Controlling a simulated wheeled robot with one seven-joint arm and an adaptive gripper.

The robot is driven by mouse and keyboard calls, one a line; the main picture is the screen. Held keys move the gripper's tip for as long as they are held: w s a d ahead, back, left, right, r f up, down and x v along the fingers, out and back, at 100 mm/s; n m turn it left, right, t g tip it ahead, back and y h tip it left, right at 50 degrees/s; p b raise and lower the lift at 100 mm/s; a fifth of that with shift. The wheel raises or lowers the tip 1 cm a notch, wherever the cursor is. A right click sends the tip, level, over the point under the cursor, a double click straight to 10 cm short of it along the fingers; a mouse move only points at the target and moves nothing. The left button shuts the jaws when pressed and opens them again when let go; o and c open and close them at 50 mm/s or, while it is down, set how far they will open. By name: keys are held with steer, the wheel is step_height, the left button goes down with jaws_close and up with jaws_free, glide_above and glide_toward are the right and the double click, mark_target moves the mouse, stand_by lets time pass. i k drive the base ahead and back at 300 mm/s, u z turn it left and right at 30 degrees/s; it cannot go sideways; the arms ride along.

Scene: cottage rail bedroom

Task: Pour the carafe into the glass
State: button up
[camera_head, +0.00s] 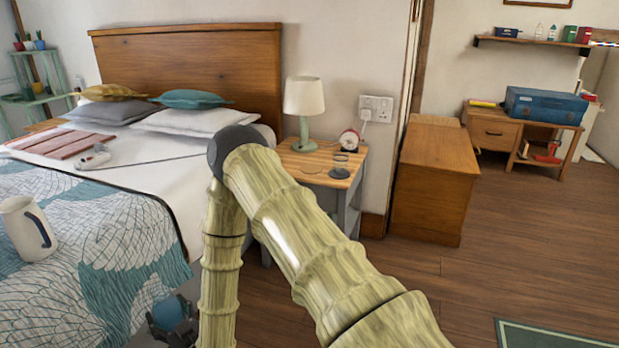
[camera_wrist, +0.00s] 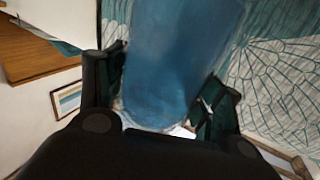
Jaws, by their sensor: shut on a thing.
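My gripper (camera_wrist: 165,110) is shut on a blue, smooth-sided vessel (camera_wrist: 180,60), which I take to be the carafe. The vessel fills the middle of the wrist view between the two dark fingers, and its top lies outside that picture. In the head view the gripper (camera_head: 172,334) is low at the bottom edge beside the bed, with a bit of the blue carafe (camera_head: 170,311) showing. Whether the carafe holds liquid I cannot tell.
A wooden chest (camera_head: 434,185) stands right of the table.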

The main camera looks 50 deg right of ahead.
mark_target(339, 157)
steer(key=z, duration=2.4)
steer(key=k, duration=0.75)
steer(key=u, duration=0.95)
steer(key=i, duration=0.95)
